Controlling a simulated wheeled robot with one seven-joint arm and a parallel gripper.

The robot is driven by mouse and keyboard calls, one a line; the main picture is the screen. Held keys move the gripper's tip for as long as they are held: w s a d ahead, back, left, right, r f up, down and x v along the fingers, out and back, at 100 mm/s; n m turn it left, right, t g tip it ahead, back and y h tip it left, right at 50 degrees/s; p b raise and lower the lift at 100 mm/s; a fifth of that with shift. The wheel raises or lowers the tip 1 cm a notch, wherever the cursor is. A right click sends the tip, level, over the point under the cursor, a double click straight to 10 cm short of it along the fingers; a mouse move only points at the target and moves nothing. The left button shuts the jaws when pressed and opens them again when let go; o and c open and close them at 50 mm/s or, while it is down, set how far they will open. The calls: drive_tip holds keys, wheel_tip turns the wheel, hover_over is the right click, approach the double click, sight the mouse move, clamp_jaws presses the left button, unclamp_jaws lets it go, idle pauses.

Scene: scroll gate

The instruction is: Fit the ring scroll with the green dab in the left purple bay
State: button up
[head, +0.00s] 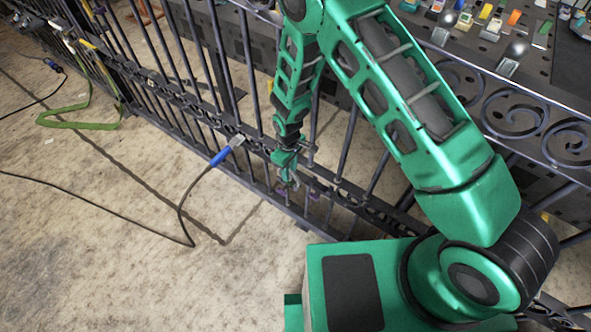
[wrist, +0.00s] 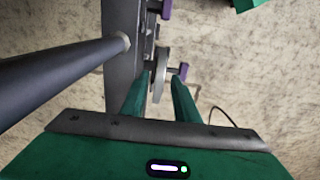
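My gripper (head: 288,178) is low at the gate's lower rail in the head view. In the wrist view its two green fingers (wrist: 161,88) close in on a grey ring scroll (wrist: 161,68), seen nearly edge-on beside the dark rail (wrist: 121,45). No clear gap shows between fingers and ring. No green dab can be made out on it. A purple piece (wrist: 183,71) is just right of the ring, and another purple piece (wrist: 167,9) is farther up. Small purple bits (head: 314,195) also show by the gripper in the head view. Whether the ring sits in a bay is unclear.
A round dark bar (wrist: 60,75) runs close on the left in the wrist view. The gate's upright bars (head: 347,140) stand around the gripper. A blue-ended cable (head: 221,156) and a green strap (head: 80,124) lie left. A table with small items (head: 490,30) is behind the gate.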

wheel_tip(320, 180, up, 11)
drive_tip(key=shift+f, duration=0.15)
idle(0.4)
idle(0.5)
